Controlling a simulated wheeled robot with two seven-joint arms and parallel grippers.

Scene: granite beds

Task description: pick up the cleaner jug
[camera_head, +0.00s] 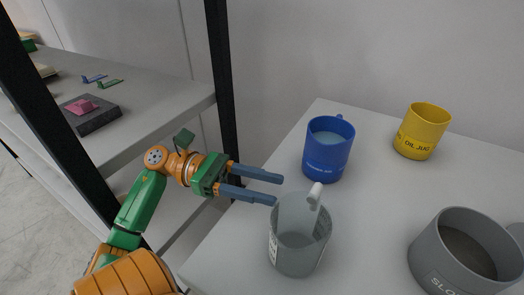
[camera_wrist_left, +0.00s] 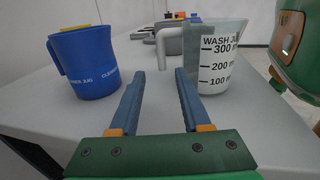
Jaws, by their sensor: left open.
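The cleaner jug (camera_head: 328,162) is the blue jug with white lettering, standing upright on the grey table. Liquid shows inside it, and its handle shows only a little at the far rim. It also stands at the left in the left wrist view (camera_wrist_left: 84,68). My left gripper (camera_head: 279,190) is open and empty, with its fingers pointing over the table. The fingertips are left of the cleaner jug and in front of it, apart from it. In the left wrist view the open fingers (camera_wrist_left: 160,75) point between the cleaner jug and the wash jug. My right gripper is not in view.
The clear wash jug (camera_head: 299,245) stands close to my left fingertips, its handle toward the cleaner jug. A yellow oil jug (camera_head: 421,134) stands at the back right, and a grey slop jug (camera_head: 437,262) at the front right. A black post (camera_head: 222,85) and grey shelf (camera_head: 150,83) are left.

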